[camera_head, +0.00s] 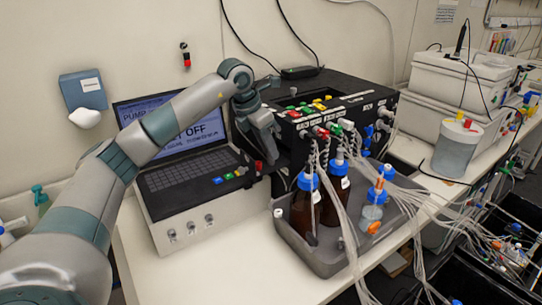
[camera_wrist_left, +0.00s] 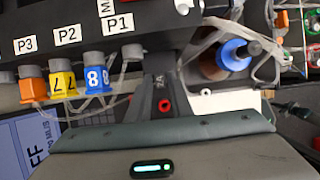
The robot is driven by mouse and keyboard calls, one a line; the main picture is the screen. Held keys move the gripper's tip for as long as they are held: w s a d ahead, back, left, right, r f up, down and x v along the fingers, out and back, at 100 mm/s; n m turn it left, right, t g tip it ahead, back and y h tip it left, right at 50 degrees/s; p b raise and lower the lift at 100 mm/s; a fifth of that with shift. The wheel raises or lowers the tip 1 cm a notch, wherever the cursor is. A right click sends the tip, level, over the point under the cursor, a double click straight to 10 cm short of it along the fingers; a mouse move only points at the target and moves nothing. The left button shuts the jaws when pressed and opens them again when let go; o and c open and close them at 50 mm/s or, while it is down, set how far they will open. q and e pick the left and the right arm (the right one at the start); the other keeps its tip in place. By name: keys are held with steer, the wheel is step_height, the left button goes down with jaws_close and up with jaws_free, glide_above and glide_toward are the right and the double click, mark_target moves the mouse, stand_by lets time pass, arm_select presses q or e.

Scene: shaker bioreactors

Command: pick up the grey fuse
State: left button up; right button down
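My left gripper (camera_head: 260,150) is pointed down between the laptop and the black pump box (camera_head: 345,112). In the left wrist view its dark fingers (camera_wrist_left: 166,85) are close together. A narrow grey strip marked "2A" (camera_wrist_left: 160,80) shows among them; I cannot tell whether it is the grey fuse or part of the gripper. Orange (camera_wrist_left: 32,90), yellow (camera_wrist_left: 63,84) and blue (camera_wrist_left: 97,79) numbered plugs with grey tops stand left of the fingers, by labels P3, P2 and P1. No separate grey fuse can be made out in the head view. My right gripper is not in view.
The laptop (camera_head: 187,162) reading "OFF" stands on a grey box (camera_head: 192,222) at the left. A grey tray (camera_head: 318,258) with brown blue-capped bottles (camera_head: 305,205) and loose tubes stands in front of the pump box. White bench is clear beside the tray.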

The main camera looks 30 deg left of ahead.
arm_select(q)
jaws_close()
steer(key=shift+r, duration=0.1)
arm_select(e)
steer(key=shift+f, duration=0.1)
